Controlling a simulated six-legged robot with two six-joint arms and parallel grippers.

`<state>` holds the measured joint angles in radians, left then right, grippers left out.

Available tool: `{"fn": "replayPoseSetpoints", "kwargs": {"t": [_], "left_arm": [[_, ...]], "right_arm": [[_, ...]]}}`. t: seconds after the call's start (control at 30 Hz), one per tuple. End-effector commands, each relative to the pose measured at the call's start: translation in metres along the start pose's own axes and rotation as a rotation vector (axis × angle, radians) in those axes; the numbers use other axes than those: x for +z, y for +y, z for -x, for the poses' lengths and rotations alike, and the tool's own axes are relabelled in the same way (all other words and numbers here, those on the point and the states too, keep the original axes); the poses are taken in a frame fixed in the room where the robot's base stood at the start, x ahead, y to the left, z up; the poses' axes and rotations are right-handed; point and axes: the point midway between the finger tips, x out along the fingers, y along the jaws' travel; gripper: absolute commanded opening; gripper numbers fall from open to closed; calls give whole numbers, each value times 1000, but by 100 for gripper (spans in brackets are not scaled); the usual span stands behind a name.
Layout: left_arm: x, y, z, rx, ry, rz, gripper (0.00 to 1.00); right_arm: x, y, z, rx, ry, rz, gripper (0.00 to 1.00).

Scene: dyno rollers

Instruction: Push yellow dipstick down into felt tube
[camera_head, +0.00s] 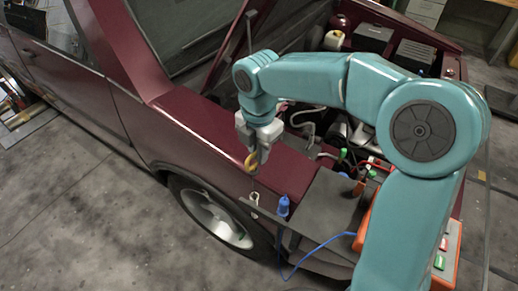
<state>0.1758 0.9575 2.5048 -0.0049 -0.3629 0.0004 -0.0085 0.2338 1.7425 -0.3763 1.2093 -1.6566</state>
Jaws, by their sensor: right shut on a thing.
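My right gripper (257,152) is pale grey, points down over the car's fender, and is shut on the yellow dipstick (251,163). The dipstick's yellow, curved ring handle shows at the fingertips. The rest of the dipstick is too thin or hidden to make out. A small pale, upright piece (254,201) stands a little below the gripper, at the edge of a dark tray; it may be the felt tube, but I cannot tell. A gap shows between the yellow handle and this piece. My left gripper is not in view.
A blue item (283,206) with a blue cable stands on the dark tray (325,205) beside the pale piece. The dark red car (195,125) has its engine bay open behind my arm. An orange box (447,262) is at the lower right. Grey floor is clear at lower left.

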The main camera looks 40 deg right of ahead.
Motion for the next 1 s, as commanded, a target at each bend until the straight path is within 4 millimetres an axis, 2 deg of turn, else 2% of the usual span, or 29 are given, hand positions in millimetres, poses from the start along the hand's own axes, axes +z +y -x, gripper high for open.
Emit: {"fn": "replayPoseSetpoints", "kwargs": {"t": [0.03, 0.4, 1.0], "left_arm": [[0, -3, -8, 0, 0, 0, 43], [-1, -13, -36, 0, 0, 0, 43], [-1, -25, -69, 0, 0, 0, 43]], "right_arm": [[0, 0, -9, 0, 0, 0, 0], [0, 0, -41, 0, 0, 0, 0], [0, 1, -93, -1, 0, 0, 0]]}}
